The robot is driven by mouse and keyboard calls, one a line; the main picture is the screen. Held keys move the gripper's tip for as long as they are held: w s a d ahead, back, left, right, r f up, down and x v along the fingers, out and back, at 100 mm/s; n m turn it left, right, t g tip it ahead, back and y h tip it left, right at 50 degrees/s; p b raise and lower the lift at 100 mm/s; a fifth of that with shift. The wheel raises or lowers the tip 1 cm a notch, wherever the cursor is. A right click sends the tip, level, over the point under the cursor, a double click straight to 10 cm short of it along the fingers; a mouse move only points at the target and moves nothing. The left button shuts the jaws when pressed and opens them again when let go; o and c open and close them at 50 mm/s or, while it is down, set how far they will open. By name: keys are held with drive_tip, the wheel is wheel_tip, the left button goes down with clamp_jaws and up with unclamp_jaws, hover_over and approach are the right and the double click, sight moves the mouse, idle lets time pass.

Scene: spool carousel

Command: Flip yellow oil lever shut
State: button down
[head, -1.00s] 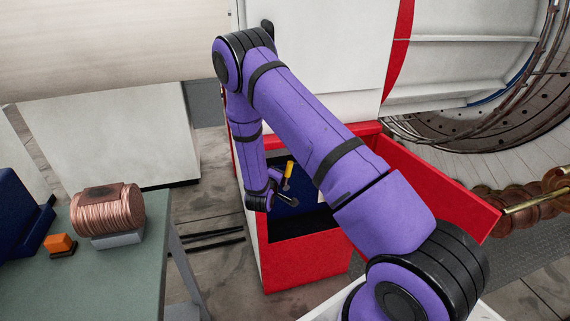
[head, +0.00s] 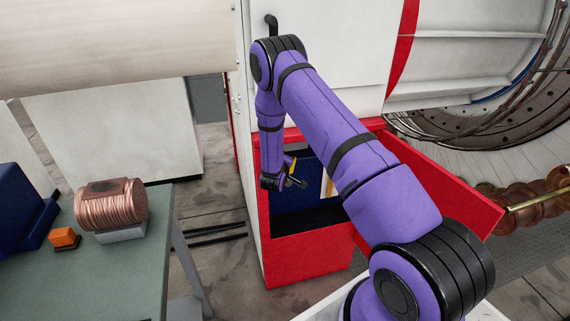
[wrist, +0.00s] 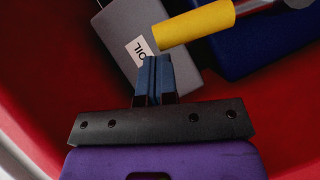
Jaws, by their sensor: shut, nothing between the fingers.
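The yellow lever (wrist: 196,24) shows in the wrist view as a thick yellow grip on a metal shaft that runs off to the upper right. A grey box (wrist: 166,75) with a white "OIL" label (wrist: 139,49) lies behind and below it. My gripper (wrist: 153,62) is shut and empty, with its fingertips close beside the free left end of the yellow grip. I cannot tell if they touch it. In the head view the yellow lever (head: 293,165) is a small sliver beside my gripper (head: 301,183), inside the red-walled bay. The lever's pivot is hidden.
A blue block (wrist: 250,42) lies right of the grey box. Red walls (head: 312,258) surround the bay, with a red panel (head: 440,190) to its right. A bench (head: 110,260) with a copper spool (head: 110,208) stands at left.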

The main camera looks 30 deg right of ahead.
drive_tip(key=shift+d, duration=0.2)
idle(0.3)
drive_tip(key=s+d+f+m+y, duration=0.3)
drive_tip(key=d+f+m+y, duration=0.5)
drive_tip(key=d, duration=0.5)
wheel_tip(320, 180, down, 2)
drive_tip(key=shift+s+f+m+t+y, duration=0.15)
drive_tip(key=shift+s+m+t+y, duration=0.2)
drive_tip(key=shift+y, duration=0.35)
drive_tip(key=shift+s+f, duration=0.1)
drive_tip(key=shift+a, duration=0.1)
idle(0.3)
